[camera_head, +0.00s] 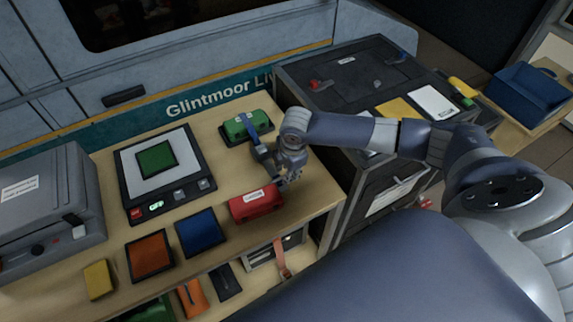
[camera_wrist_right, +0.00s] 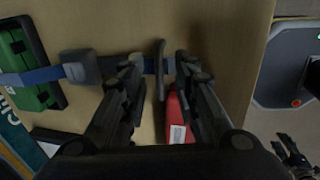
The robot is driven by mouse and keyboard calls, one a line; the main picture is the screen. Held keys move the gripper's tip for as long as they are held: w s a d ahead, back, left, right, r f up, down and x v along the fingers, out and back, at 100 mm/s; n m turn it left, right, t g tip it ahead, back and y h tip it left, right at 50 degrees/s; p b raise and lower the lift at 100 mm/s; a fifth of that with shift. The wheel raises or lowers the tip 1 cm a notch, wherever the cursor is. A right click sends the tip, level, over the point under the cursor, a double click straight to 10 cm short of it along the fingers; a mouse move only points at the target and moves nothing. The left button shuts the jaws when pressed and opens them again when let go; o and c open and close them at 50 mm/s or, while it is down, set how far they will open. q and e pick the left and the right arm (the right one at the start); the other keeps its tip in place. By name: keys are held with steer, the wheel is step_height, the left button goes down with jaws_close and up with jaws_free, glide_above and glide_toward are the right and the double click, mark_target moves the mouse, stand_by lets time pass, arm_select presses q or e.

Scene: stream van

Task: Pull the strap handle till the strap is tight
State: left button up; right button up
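A green case (camera_head: 245,126) sits at the back right of the table with a blue strap (camera_head: 262,132) coming from it. In the right wrist view the strap (camera_wrist_right: 45,75) runs from the case (camera_wrist_right: 38,95) through a dark buckle (camera_wrist_right: 80,67) to a dark upright handle (camera_wrist_right: 160,70). My right gripper (camera_wrist_right: 160,82) has its fingers apart, one on each side of the handle; the handle stands nearer the right-hand finger. In the head view my right gripper (camera_head: 275,172) hides the handle. My left gripper (camera_wrist_right: 292,152) seems to show small and dark at the wrist view's right edge, its fingers unclear.
A red box (camera_head: 256,204) lies just in front of the right gripper, near the table's front edge; it also shows below the fingers in the wrist view (camera_wrist_right: 175,118). A scale (camera_head: 133,186) with a green block is to the left. A dark cabinet (camera_head: 300,75) stands to the right.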

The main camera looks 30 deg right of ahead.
step_height(320, 180, up, 10)
steer(key=s, duration=0.2)
steer(key=shift+r, duration=0.15)
steer(key=shift+a, duration=0.1)
